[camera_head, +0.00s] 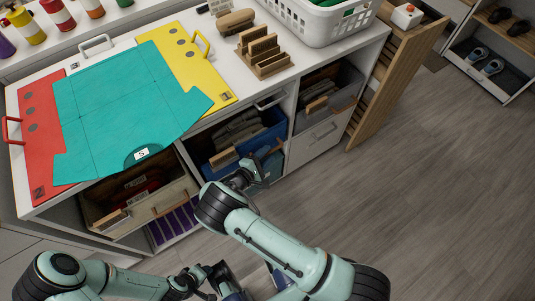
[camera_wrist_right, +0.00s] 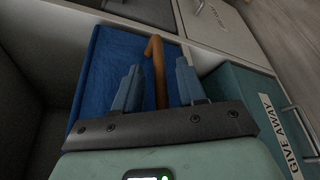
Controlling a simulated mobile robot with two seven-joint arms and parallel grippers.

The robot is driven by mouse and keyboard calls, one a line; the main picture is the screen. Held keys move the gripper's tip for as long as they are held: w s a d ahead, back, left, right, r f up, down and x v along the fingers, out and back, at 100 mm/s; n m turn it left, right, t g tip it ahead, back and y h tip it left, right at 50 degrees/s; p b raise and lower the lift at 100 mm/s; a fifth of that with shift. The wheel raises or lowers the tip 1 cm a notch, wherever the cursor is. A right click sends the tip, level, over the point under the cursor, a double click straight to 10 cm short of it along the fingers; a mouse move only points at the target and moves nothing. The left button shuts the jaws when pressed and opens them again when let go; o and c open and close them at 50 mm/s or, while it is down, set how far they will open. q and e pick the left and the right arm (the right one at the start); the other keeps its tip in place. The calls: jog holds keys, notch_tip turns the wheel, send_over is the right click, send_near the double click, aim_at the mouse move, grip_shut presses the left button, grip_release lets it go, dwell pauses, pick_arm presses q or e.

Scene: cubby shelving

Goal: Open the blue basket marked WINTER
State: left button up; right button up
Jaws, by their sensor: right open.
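The blue basket (camera_head: 272,122) sits in the middle cubby under the counter, with grey folded clothes inside. A wooden tag (camera_head: 223,158) hangs on its front; its lettering is too small to read. My right gripper (camera_head: 254,166) is at the basket's front. In the right wrist view the blue basket's front (camera_wrist_right: 100,62) fills the area behind the fingers. A brown wooden handle (camera_wrist_right: 157,68) stands between the two open fingers (camera_wrist_right: 159,72); I cannot tell whether they touch it. My left gripper (camera_head: 203,276) is low, near the bottom edge, away from the basket; its jaws are unclear.
A beige basket (camera_head: 183,193) is left of the blue one, a grey basket (camera_head: 345,80) right. A teal GIVE AWAY box (camera_wrist_right: 245,85) is close to the right gripper. A wooden slatted panel (camera_head: 385,85) stands at the right end. Floor to the right is clear.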

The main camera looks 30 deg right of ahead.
jog(key=shift+w+d+f, duration=0.1)
jog(key=shift+w+d, duration=0.15)
jog(key=shift+d, duration=0.3)
grip_shut()
jog(key=shift+s+a, duration=0.1)
